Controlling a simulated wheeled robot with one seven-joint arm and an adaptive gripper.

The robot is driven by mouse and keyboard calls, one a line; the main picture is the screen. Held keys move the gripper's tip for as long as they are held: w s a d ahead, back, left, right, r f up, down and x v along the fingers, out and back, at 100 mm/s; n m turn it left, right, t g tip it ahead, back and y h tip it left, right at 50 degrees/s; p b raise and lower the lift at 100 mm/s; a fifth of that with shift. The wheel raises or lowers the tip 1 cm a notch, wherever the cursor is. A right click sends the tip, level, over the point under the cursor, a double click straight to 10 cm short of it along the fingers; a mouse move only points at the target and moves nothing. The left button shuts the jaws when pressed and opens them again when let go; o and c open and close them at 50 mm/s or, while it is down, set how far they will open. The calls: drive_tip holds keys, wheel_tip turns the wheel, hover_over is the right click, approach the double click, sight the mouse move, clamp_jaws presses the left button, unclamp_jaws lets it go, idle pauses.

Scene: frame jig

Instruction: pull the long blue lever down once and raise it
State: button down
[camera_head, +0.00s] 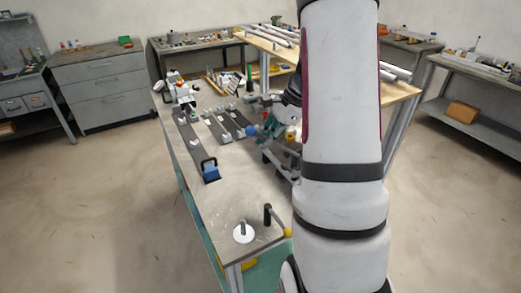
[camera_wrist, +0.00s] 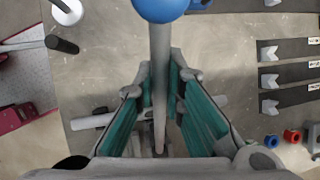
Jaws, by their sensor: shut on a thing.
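The long lever shows in the wrist view as a grey shaft (camera_wrist: 159,60) with a blue ball knob (camera_wrist: 160,8) at its end. In the head view the blue knob (camera_head: 251,130) stands out just left of my gripper (camera_head: 268,126), above the workbench. In the wrist view my gripper (camera_wrist: 161,88) has its teal-padded fingers on either side of the shaft, shut on it below the knob. The knob is clear of the fingers. The lever's lower end and pivot are hidden by the gripper in the wrist view and by my arm in the head view.
On the bench (camera_head: 235,195) are dark rails (camera_head: 195,145), a blue block (camera_head: 210,172) with a black handle, a white disc (camera_head: 243,233) with a peg, and a black-gripped crank (camera_head: 267,214). Small red (camera_wrist: 292,135) and blue (camera_wrist: 272,140) rings lie right of my gripper in the wrist view.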

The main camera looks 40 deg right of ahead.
drive_tip(key=shift+s+d+r+t+y, duration=0.15)
drive_tip(key=shift+d+r+y, duration=0.4)
drive_tip(key=shift+s+d+r+t+y, duration=0.15)
drive_tip(key=shift+d+r+y, duration=0.4)
drive_tip(key=c, duration=1.7)
unclamp_jaws()
drive_tip(key=shift+o, duration=0.2)
wheel_tip(320, 180, up, 10)
drive_tip(key=shift+c, duration=0.2)
